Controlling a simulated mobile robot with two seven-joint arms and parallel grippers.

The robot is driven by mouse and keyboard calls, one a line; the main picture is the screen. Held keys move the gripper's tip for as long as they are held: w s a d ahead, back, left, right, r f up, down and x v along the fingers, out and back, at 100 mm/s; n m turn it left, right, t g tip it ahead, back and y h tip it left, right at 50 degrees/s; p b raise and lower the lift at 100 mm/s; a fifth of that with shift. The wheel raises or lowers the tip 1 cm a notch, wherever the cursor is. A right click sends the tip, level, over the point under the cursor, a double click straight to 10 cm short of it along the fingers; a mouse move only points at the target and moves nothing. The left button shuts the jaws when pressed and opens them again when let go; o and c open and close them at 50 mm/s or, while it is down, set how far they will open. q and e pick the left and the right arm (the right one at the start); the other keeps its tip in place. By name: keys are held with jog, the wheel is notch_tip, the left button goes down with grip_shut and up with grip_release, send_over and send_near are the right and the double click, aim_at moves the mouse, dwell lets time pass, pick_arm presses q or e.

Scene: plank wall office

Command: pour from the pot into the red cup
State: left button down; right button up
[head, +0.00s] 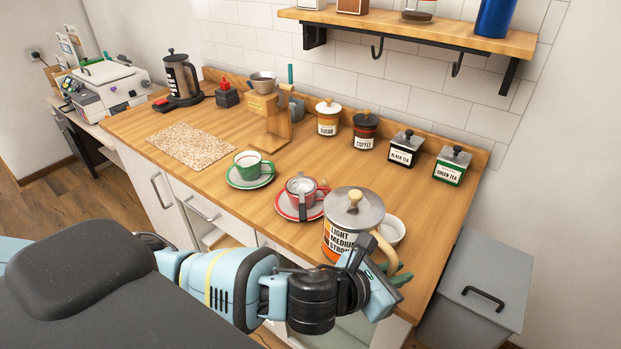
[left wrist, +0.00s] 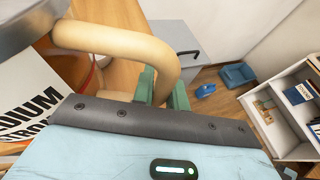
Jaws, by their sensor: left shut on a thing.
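The pot (head: 338,237) has a metal lid with a wooden knob, a "LIGHT MEDIUM STRONG" label and a tan handle. It is upright near the counter's front edge; I cannot tell whether its base touches the counter. My left gripper (head: 392,272) is shut on the handle, which fills the upper part of the left wrist view (left wrist: 120,40), its green fingers (left wrist: 163,90) around the lower part. The red cup (head: 322,192) stands on a red-rimmed saucer (head: 284,209) just left of the pot. A metal strainer (head: 300,186) with a dark handle appears to rest on it. My right gripper is out of view.
A green cup (head: 248,163) on its saucer stands left of the red cup. A small white dish (head: 393,230) is right behind the pot. Labelled jars, such as the green tea jar (head: 452,168), line the back. A dripper stand (head: 270,118) stands behind the cups.

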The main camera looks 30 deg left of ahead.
pick_arm(q)
jog(key=shift+w+r, duration=0.15)
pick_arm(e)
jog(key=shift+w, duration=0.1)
pick_arm(q)
jog(key=shift+r, duration=0.1)
